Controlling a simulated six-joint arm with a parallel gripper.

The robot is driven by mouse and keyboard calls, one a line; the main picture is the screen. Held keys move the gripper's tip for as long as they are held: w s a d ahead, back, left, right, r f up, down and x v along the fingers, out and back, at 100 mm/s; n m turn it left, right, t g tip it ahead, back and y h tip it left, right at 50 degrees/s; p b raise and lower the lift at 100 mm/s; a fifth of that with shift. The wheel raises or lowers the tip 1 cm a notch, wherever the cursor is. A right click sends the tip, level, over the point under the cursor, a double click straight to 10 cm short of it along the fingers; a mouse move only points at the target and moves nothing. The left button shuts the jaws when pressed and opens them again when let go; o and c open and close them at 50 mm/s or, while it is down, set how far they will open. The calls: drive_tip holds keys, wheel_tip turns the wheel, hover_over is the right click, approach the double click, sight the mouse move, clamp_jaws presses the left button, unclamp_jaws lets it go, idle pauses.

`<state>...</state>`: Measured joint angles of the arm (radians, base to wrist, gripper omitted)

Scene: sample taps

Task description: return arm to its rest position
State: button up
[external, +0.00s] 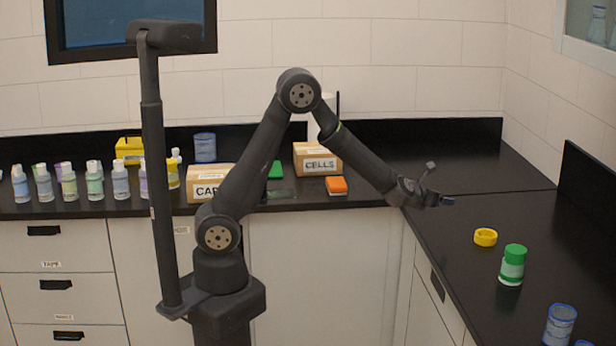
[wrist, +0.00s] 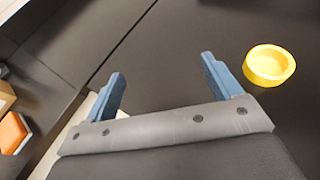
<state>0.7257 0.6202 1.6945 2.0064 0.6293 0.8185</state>
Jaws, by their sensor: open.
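My gripper (external: 446,201) reaches to the right over the corner of the black counter. In the wrist view my gripper (wrist: 162,85) shows two blue fingers spread wide apart with nothing between them. It is open and empty. A yellow cap (external: 485,237) lies on the right counter, below and to the right of the gripper. In the wrist view the yellow cap (wrist: 269,65) is right of the fingers and apart from them. A jar with a green lid (external: 513,264) stands upright on the right counter, beyond the cap from the gripper.
Blue-lidded containers (external: 559,325) stand at the right counter's near end. The back counter holds several bottles (external: 70,183), a CELLS box (external: 318,158), another cardboard box (external: 208,180) and an orange item (external: 336,185). The right counter around the cap is mostly clear.

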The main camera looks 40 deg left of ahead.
drive_tip(key=a+f+n+y, duration=0.1)
drive_tip(key=a+y, duration=0.1)
drive_tip(key=a, duration=0.9)
drive_tip(key=a+f+n+y, duration=0.1)
drive_tip(key=a+n, duration=0.1)
drive_tip(key=a, duration=1)
drive_tip(key=a+f+n+y, duration=0.2)
drive_tip(key=a, duration=0.9)
drive_tip(key=shift+w+a+f+g+y, duration=0.1)
drive_tip(key=shift+w+a+g+y, duration=0.15)
drive_tip(key=shift+w+g+y, duration=0.1)
